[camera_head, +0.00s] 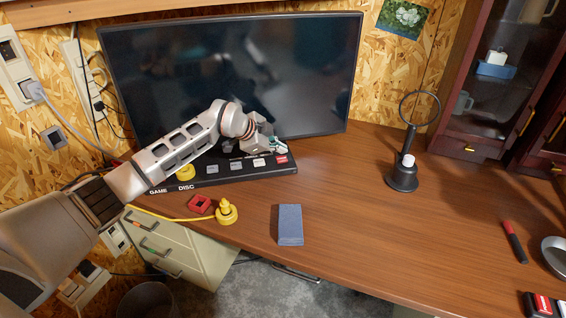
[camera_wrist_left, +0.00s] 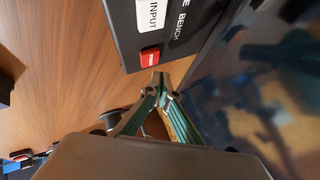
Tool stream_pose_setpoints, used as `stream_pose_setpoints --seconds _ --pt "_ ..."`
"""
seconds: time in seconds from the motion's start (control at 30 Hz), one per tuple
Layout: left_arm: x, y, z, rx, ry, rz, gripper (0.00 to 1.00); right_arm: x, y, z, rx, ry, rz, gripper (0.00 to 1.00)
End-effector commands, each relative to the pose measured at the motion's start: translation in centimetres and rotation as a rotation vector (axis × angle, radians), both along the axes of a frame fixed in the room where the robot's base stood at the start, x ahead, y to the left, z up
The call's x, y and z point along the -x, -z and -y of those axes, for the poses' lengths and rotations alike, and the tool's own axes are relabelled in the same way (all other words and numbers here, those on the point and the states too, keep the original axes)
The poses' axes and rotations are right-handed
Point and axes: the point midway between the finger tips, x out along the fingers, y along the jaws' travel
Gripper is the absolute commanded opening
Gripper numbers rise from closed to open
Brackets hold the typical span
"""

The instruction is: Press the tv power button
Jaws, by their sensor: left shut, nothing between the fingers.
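The tv (camera_head: 235,75) stands at the back of the bench with a dark screen. A black button panel (camera_head: 225,172) lies in front of it with several buttons. A red button (camera_head: 282,160) sits at the panel's right end; it also shows in the left wrist view (camera_wrist_left: 150,57), beside a white INPUT button (camera_wrist_left: 153,14). Its own lettering is too small to read. My left gripper (camera_head: 281,144) is shut and empty, close to the red button on its screen side. In the wrist view its fingertips (camera_wrist_left: 160,81) are just off the panel's end, near the red button. My right gripper is not in view.
A blue-grey block (camera_head: 290,224), a yellow knobbed piece (camera_head: 227,212) and a red piece (camera_head: 199,205) lie at the front edge. A black ring stand (camera_head: 403,178) stands to the right. The bench between the block and the stand is clear.

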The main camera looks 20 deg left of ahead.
Motion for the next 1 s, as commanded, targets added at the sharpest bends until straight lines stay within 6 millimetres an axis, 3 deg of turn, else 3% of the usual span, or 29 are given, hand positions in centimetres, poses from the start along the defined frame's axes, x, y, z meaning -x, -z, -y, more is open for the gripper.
stream_pose_setpoints --seconds 1.0 --pt "-0.13 0.82 0.01 0.001 0.000 0.007 0.00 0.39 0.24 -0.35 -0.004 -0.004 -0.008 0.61"
